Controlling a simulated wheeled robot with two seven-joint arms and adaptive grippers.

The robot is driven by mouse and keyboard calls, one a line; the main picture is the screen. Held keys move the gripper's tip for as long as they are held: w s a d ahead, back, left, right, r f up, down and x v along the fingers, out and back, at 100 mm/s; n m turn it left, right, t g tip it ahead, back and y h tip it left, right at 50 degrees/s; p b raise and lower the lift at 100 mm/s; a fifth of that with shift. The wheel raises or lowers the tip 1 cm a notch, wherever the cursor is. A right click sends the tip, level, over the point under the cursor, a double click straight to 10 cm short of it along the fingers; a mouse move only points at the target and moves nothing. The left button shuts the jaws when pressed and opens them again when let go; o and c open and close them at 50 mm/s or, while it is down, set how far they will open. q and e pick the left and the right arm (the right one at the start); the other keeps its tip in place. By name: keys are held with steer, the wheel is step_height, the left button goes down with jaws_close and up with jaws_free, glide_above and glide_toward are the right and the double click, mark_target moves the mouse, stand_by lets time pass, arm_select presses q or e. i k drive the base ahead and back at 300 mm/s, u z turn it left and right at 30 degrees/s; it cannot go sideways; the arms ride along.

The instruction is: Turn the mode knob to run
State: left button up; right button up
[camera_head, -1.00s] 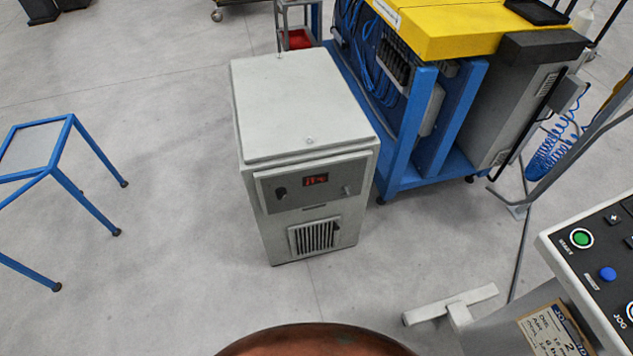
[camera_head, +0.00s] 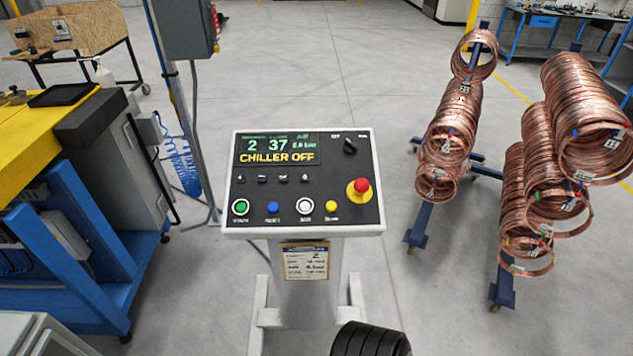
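The control panel (camera_head: 235,185) faces me on a grey pedestal. The mode knob (camera_head: 350,146) is a small black knob at its upper right, below two small white labels that look like SET and RUN. I cannot tell clearly which label the knob points to. The display (camera_head: 276,150) reads "CHILLER OFF" in yellow, with green figures above. A red emergency button (camera_head: 360,188) on a yellow base sits below the knob. Green, blue, white and yellow buttons line the lower edge. Neither of my grippers is in view.
Racks of copper coils (camera_head: 454,120) and more coils (camera_head: 580,110) stand to the right. A blue-framed machine (camera_head: 70,250) with a yellow top stands to the left. A dark ribbed object (camera_head: 370,340) shows at the bottom edge. Floor is clear behind the panel.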

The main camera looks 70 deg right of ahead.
mark_target(349, 148)
steer(key=z, duration=2.6)
steer(key=k, duration=1.1)
steer(key=u, duration=0.65)
steer(key=i, duration=1.55)
steer(key=z, duration=0.4)
